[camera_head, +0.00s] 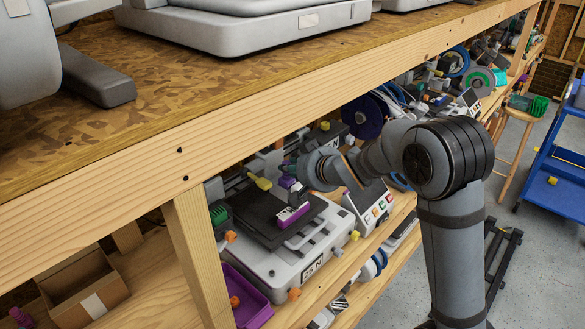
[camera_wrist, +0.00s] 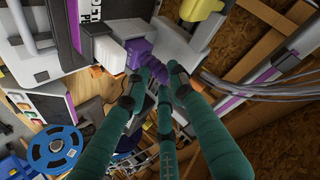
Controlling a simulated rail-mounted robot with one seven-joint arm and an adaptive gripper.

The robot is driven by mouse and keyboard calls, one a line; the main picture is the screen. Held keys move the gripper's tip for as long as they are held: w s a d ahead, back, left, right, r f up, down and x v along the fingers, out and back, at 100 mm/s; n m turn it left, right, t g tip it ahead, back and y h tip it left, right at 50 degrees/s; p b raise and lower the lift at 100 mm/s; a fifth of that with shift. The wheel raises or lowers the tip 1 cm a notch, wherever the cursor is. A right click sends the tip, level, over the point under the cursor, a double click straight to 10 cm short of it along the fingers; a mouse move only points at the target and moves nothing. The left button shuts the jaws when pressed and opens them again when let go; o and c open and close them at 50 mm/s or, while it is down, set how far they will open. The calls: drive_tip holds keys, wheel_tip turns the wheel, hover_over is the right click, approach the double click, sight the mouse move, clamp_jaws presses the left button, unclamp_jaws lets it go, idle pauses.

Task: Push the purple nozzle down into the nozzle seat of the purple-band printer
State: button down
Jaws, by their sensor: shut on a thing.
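The purple-band printer (camera_head: 262,262) has a pale base, a dark bed and a purple-and-white part (camera_head: 293,214) at its front. My gripper (camera_head: 296,187) is at the printer's upper right, close above the bed; in the wrist view its green fingers (camera_wrist: 158,84) come together. They are shut on a small ribbed purple piece, the purple nozzle (camera_wrist: 163,80), mostly hidden between them. A purple block (camera_wrist: 140,54) is just beyond the fingertips, against a white and grey printer part (camera_wrist: 100,47). I cannot tell whether nozzle and block touch, and the seat opening is hidden.
A wooden beam (camera_head: 250,105) and post (camera_head: 196,250) stand close at the left. A control box with coloured buttons (camera_head: 370,207) is right of the printer. A purple bin (camera_head: 243,300) is in front left. A blue spool (camera_wrist: 55,148) shows in the wrist view.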

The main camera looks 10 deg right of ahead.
drive_tip(key=shift+f+b, duration=0.95)
drive_tip(key=shift+f, duration=0.05)
drive_tip(key=c, duration=1.4)
unclamp_jaws()
drive_tip(key=shift+s, duration=0.1)
drive_tip(key=v, duration=1.2)
drive_tip(key=x, duration=0.7)
drive_tip(key=shift+w, duration=0.4)
drive_tip(key=shift+a+f, duration=0.1)
drive_tip(key=shift+f, duration=0.05)
